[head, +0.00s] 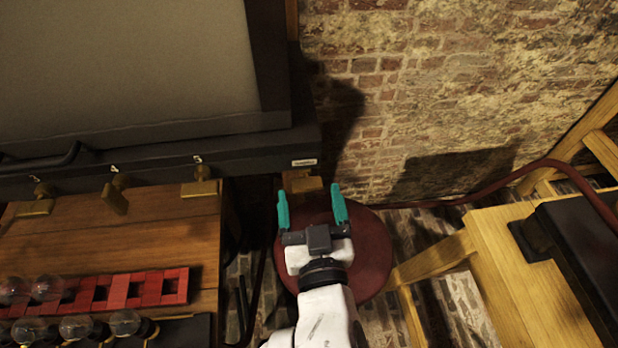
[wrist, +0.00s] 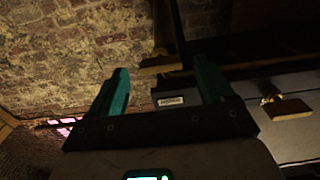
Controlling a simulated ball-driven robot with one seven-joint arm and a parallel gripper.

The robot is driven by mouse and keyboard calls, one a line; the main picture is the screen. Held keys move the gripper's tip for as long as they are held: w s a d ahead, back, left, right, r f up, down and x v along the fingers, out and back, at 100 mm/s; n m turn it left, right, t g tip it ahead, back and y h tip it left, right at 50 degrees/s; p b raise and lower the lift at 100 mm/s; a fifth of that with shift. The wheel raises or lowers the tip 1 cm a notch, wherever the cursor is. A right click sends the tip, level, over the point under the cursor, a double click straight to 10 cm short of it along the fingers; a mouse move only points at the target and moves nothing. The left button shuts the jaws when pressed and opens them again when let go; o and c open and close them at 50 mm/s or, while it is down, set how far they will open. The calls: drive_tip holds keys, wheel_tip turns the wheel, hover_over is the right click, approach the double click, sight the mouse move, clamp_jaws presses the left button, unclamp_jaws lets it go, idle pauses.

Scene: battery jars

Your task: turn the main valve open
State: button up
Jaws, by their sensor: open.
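A brass-coloured lever (head: 307,185) sits under the right end of the dark cabinet's front edge, below a small white label (head: 304,162) too small to read; I take it to be the main valve. My gripper (head: 310,190) is open, and its two teal fingers point toward the lever, one to each side in the picture. In the wrist view a flat tan bar (wrist: 160,69), likely the same lever, shows between the fingertips (wrist: 161,66), with the label (wrist: 170,101) near it. I cannot tell whether the fingers reach around it; no contact is clear.
Brass taps numbered 3 (head: 37,203), 4 (head: 115,194) and 5 (head: 200,188) line the cabinet edge (head: 250,155) to the left. A wooden bench (head: 150,240) carries a red rack (head: 130,290) and glass bulbs. A round red stool (head: 368,255) stands beneath my gripper. A brick wall lies behind.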

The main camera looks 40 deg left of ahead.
sight(307, 190)
drive_tip(key=shift+x, duration=1.9)
drive_tip(key=shift+c, duration=0.2)
drive_tip(key=c, duration=1)
drive_tip(key=shift+n, duration=0.3)
drive_tip(key=shift+n+p, duration=0.4)
drive_tip(key=shift+n, duration=0.6)
drive_tip(key=shift+n+p, duration=0.6)
drive_tip(key=shift+n, duration=1.7)
